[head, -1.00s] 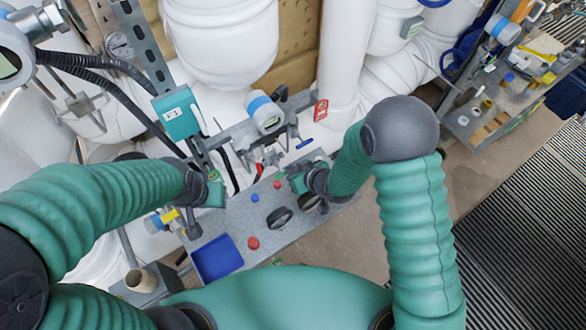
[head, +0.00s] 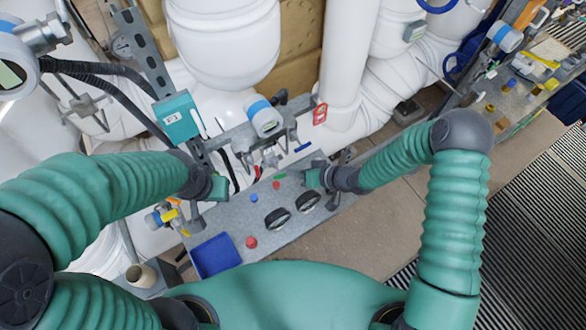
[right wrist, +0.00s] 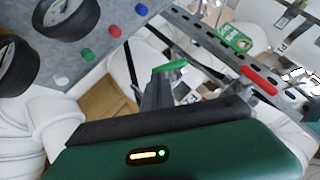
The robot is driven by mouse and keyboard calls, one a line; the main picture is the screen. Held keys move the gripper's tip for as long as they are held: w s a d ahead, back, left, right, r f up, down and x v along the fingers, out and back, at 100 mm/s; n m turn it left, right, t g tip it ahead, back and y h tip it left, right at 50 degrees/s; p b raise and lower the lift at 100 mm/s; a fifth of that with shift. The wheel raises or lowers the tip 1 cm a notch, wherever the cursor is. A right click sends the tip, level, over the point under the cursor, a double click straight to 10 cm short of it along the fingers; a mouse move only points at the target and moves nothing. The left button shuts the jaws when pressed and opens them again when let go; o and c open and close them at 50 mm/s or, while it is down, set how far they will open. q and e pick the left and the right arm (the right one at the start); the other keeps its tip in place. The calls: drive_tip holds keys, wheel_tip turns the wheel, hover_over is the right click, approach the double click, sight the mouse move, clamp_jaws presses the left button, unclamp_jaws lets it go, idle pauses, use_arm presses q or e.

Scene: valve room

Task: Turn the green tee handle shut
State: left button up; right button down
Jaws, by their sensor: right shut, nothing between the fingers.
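The green tee handle (right wrist: 170,66) shows in the right wrist view, just past the tips of my right gripper (right wrist: 160,80). The dark fingers are together with nothing held, and they partly cover what lies below the handle. I cannot tell whether they touch it. In the head view my right gripper (head: 300,177) is over the far edge of the bench, and a small green piece (head: 280,176) beside it may be the handle. My left gripper (head: 221,188) is at the bench's left end; its fingers cannot be made out.
Floor is open to the right.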

drive_tip(key=shift+w+d+f+m+g+y+b, duration=0.1)
drive_tip(key=shift+f+m+g+y+b, duration=0.15)
drive_tip(key=shift+f+m+y+b, duration=0.7)
drive_tip(key=shift+s+d+f+m+g+y+b, duration=0.1)
drive_tip(key=shift+m+g+y+b, duration=0.3)
drive_tip(key=shift+y+b, duration=1)
drive_tip(key=shift+w+d+f+m+g+y+b, duration=0.15)
drive_tip(key=shift+f+m+y+b, duration=0.5)
drive_tip(key=shift+b, duration=1)
drive_tip(key=shift+a+m+y+b, duration=0.15)
drive_tip(key=shift+m+y+b, duration=0.55)
drive_tip(key=shift+b, duration=0.15)
drive_tip(key=shift+a+f+b, duration=0.1)
drive_tip(key=shift+f+b, duration=0.2)
drive_tip(key=shift+b, duration=0.5)
idle(2.3)
